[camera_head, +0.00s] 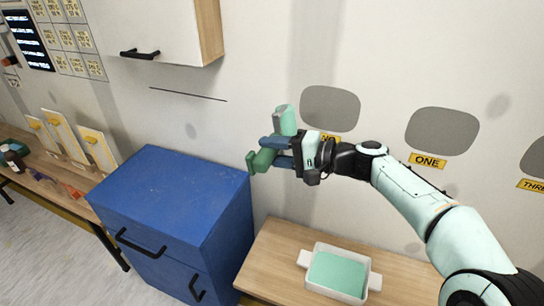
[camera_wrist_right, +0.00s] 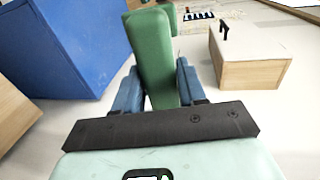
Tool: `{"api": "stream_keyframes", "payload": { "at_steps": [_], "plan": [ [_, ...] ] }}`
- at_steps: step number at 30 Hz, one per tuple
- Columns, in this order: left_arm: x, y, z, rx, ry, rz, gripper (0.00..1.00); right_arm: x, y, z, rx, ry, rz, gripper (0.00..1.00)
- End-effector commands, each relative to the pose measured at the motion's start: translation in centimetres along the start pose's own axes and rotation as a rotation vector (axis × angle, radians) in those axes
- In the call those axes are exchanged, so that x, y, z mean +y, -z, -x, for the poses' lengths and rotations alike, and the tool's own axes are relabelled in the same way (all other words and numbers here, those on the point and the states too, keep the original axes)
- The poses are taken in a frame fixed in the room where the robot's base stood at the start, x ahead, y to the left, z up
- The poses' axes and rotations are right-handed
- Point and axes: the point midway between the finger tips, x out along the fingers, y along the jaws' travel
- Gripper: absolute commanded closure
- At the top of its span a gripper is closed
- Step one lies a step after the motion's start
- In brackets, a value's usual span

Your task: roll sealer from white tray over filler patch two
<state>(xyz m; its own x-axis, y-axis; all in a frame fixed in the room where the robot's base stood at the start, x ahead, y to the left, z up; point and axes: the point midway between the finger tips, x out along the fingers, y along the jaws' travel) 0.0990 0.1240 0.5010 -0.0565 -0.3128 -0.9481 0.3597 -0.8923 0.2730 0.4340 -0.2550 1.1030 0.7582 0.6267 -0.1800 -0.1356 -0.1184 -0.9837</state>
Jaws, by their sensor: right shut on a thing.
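My right gripper (camera_head: 277,148) is shut on a green roller (camera_head: 284,120), which also shows between the blue fingers in the right wrist view (camera_wrist_right: 152,60). The gripper covers the roller's middle, so its parts show above and below the fingers. The roller is beside the left edge of the grey filler patch two (camera_head: 330,108); I cannot tell whether it touches the wall. My gripper partly hides the yellow label (camera_head: 329,138) under that patch. The white tray (camera_head: 306,259) with mint-green sealer (camera_head: 337,272) stands on the wooden bench below. My left gripper is not in view.
Patch one (camera_head: 442,131) and another grey patch (camera_head: 533,158) are to the right. A blue cabinet (camera_head: 175,195) stands left of the bench (camera_head: 268,250). A white wall cupboard (camera_head: 160,25) hangs at upper left. A second bench (camera_head: 55,180) is at far left.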

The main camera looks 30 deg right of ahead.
Motion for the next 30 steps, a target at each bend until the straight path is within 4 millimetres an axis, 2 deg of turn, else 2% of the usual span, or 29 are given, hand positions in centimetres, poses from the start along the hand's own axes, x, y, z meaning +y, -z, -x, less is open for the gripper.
{"api": "stream_keyframes", "payload": {
  "at_steps": [9, 24, 30],
  "plan": [
    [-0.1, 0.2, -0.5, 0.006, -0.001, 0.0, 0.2, 0.1, 0.0, 0.0, 0.0, 0.002, 0.002, 0.91],
    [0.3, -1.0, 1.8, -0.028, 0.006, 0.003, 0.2, -0.2, 5.4, -0.1, 0.001, 0.001, -0.001, 0.91],
    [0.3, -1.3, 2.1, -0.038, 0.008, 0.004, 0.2, -0.1, 6.3, -0.1, 0.0, 0.001, -0.001, 0.91]
  ]
}}
